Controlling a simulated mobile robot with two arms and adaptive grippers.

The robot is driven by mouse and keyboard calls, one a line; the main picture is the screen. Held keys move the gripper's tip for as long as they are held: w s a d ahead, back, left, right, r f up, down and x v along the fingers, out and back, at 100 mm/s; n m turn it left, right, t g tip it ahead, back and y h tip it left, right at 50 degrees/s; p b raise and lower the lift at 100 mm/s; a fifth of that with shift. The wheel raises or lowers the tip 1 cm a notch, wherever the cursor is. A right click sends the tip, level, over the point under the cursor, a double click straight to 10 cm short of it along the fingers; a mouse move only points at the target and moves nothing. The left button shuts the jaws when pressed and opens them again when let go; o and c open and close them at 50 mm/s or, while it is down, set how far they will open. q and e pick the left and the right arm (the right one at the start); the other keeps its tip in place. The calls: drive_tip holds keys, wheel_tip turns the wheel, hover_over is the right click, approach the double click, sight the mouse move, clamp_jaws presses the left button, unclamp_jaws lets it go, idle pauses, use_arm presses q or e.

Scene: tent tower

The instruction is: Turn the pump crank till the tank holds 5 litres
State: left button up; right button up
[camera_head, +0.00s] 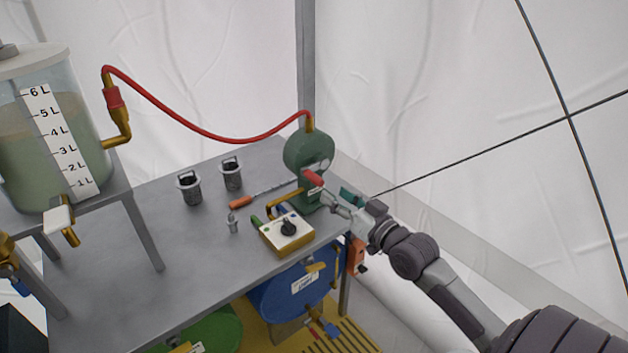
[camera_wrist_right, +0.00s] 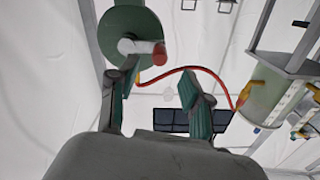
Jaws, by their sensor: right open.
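The pump (camera_head: 308,150) is a round green body at the table's back right corner, with a grey crank and a red handle (camera_head: 313,178). In the right wrist view the red handle (camera_wrist_right: 159,53) shows ahead, near the fingertips and toward the left finger. My right gripper (camera_head: 342,200) is open and empty just right of and below the handle; its two green-padded fingers spread wide in the right wrist view (camera_wrist_right: 160,75). My left gripper is not in view.
A red hose (camera_head: 215,137) links pump and tank. Blue and green drums stand below.

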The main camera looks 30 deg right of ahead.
sight(321, 185)
drive_tip(key=w, duration=0.8)
drive_tip(key=shift+w+a, duration=0.25)
drive_tip(key=shift+a, duration=0.1)
clamp_jaws()
